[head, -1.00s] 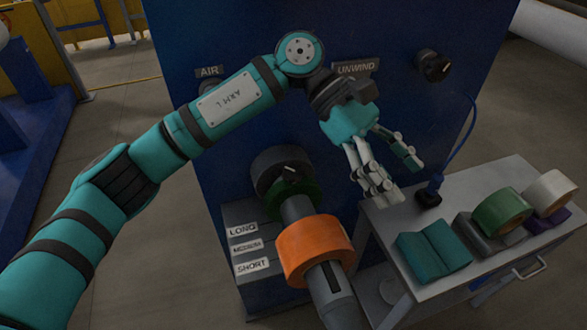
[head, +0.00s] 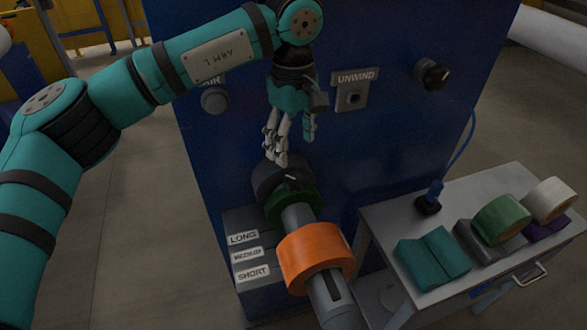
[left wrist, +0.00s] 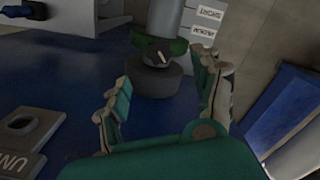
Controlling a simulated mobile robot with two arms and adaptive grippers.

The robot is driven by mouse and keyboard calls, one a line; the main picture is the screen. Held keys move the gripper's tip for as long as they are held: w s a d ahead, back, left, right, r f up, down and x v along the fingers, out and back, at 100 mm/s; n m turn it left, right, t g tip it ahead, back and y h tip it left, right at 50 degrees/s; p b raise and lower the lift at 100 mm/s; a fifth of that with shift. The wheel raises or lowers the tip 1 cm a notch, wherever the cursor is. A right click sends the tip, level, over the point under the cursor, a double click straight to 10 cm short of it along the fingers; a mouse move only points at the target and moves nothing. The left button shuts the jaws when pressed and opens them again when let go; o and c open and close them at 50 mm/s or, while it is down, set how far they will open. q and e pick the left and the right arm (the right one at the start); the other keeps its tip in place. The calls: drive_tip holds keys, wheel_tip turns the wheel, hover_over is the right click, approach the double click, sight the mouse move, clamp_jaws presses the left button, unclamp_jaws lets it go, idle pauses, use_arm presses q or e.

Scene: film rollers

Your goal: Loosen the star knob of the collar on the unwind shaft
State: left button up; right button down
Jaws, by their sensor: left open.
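The unwind shaft (head: 330,290) is a grey bar sticking out of the blue cabinet. An orange roll (head: 308,258) is around it, with a green ring (head: 304,197) behind the roll and a dark round hub (head: 265,185) against the cabinet. The small dark star knob (head: 292,178) with a pale mark sits at the top by the green ring; it also shows in the left wrist view (left wrist: 157,54). My left gripper (head: 293,150) is open and empty, fingers pointing down, just above the knob and hub and apart from them. My right gripper is out of view.
LONG, MEDIUM and SHORT labels (head: 248,254) mark steps left of the shaft. An UNWIND switch plate (head: 352,95) and a black knob (head: 432,74) are on the cabinet. A grey cart (head: 450,280) at right carries a teal pad and several rolls.

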sight(294, 178)
use_arm(q)
wheel_tip(294, 178, down, 9)
drive_tip(key=shift+r+p, duration=0.1)
drive_tip(key=shift+p, duration=1.05)
drive_tip(key=c, duration=1.2)
drive_tip(key=shift+o, duration=0.2)
drive_tip(key=shift+n+b, duration=0.4)
drive_tip(key=shift+b, duration=0.4)
drive_tip(key=n+b, duration=0.2)
drive_tip(key=b, duration=0.1)
drive_tip(key=n+b, duration=0.2)
drive_tip(key=shift+f, duration=0.25)
drive_tip(key=shift+n+b, duration=1.05)
drive_tip(key=shift+n, duration=0.15)
drive_tip(key=shift+r+n+b, duration=0.25)
drive_tip(key=shift+n+b, duration=0.7)
drive_tip(key=shift+n, duration=0.55)
